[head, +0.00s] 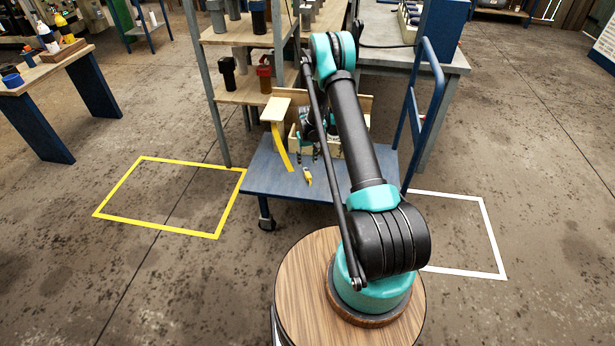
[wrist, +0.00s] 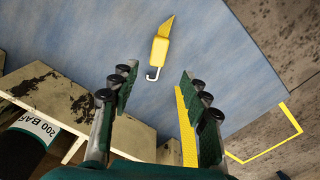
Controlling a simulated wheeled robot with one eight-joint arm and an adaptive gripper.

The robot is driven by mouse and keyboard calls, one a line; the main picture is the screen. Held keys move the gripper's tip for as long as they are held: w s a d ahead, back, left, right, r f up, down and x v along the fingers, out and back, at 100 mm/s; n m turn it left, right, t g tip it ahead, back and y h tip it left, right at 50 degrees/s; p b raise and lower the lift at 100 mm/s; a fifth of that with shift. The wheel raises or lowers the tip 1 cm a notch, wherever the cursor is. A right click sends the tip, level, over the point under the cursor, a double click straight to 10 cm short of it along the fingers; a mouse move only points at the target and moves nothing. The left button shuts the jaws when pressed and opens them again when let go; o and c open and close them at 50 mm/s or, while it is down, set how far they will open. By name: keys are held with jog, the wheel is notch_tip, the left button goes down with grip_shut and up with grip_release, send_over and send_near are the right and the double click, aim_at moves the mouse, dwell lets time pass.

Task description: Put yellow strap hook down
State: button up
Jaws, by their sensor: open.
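The yellow strap hook (head: 307,177) lies on the blue cart top (head: 260,180), near its front edge. In the wrist view the hook (wrist: 159,53) shows a yellow body, a pale curved metal hook end and a short piece of yellow strap. It lies on the blue surface beyond my fingertips, apart from them. My gripper (wrist: 158,77) is open, with nothing between its fingers. In the head view my gripper (head: 307,154) is low over the cart, just behind the hook, and partly hidden by my arm.
A wooden box (head: 293,140) stands behind my gripper. A cylinder labelled 200 BAR (wrist: 35,128) is at lower left.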

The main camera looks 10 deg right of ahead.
aim_at(308, 173)
jog(key=shift+w+d+f, duration=0.1)
jog(key=shift+w+f, duration=0.05)
jog(key=shift+f, duration=3.7)
grip_shut()
